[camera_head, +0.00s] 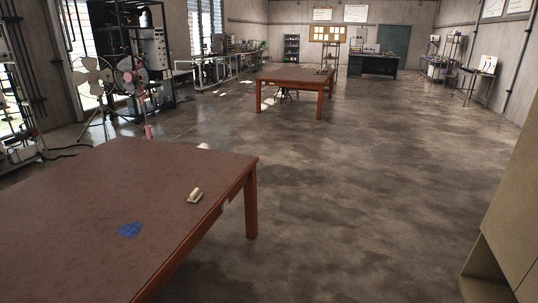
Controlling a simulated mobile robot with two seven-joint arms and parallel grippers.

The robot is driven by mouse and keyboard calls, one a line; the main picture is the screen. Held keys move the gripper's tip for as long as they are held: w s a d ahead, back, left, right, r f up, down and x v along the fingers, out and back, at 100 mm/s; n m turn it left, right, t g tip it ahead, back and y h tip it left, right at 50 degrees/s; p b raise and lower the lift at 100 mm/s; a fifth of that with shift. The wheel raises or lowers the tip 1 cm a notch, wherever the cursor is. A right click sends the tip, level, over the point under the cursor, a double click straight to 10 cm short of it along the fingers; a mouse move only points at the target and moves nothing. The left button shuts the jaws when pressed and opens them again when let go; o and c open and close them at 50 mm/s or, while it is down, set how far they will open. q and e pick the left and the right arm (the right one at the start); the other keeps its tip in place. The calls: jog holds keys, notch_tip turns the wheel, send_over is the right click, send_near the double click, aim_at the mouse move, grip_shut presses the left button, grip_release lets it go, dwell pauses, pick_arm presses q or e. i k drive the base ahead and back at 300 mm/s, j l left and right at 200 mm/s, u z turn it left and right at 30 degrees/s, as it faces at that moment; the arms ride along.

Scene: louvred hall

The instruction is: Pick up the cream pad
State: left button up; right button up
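A small cream object (195,196), which looks like the cream pad, lies on the brown table (100,185) at the front left. It is near the table's right edge and appears to have a raised part on top; it is too small to tell its exact shape. Neither of my grippers is in view, and nothing touches the cream object.
A flat blue patch (129,230) is on the same table, left of and nearer than the cream object. Open concrete floor (350,180) lies to the right. A beige cabinet (515,210) stands at the right edge. Another table (293,76) and a fan (92,80) stand farther back.

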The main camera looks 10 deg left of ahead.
aim_at(196, 195)
jog(key=i+u, duration=0.1)
jog(key=i, duration=0.4)
jog(key=i+l+u, duration=0.15)
jog(key=i, duration=0.4)
jog(key=i+l+u, duration=0.1)
jog(key=i, duration=0.4)
